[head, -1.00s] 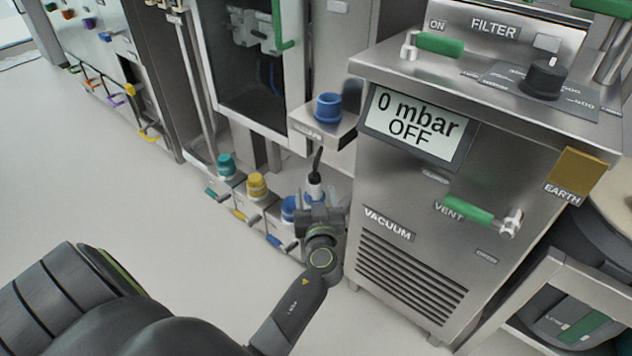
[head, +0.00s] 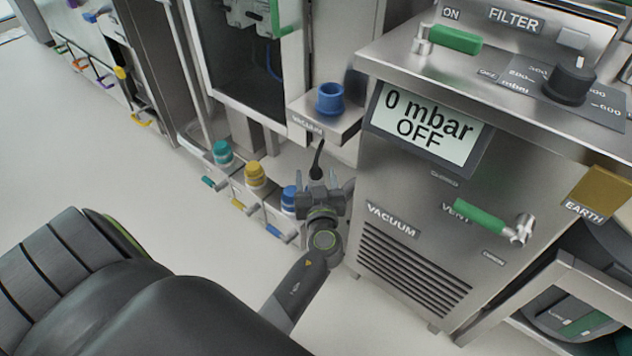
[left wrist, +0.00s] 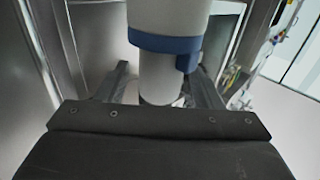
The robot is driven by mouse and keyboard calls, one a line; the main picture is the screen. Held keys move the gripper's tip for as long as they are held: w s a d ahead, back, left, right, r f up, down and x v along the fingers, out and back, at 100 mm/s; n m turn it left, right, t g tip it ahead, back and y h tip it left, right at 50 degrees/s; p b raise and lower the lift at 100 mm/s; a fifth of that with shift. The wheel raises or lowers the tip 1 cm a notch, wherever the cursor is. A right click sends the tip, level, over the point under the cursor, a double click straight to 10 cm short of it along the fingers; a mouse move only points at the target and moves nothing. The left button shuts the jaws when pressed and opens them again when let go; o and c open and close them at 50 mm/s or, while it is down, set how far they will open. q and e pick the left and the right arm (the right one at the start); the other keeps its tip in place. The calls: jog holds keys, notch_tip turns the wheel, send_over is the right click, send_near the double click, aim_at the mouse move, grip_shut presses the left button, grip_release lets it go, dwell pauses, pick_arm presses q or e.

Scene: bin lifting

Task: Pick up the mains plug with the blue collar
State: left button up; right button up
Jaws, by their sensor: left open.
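The mains plug is a pale cylinder with a blue collar (left wrist: 165,43); its body (left wrist: 165,75) fills the space between my fingers in the left wrist view. My left gripper (head: 318,183) is open, with one finger on either side of the plug. Whether the fingers touch it cannot be told. My right gripper is not in view.
The steel vacuum cabinet (head: 387,222) stands close on the right. A blue cup-like part (head: 330,98) sits on a ledge above the plug. The floor at left is clear.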

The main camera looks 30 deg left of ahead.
pick_arm(q)
jog(key=c, duration=1.3)
jog(key=shift+o, duration=0.2)
jog(key=shift+r, duration=0.1)
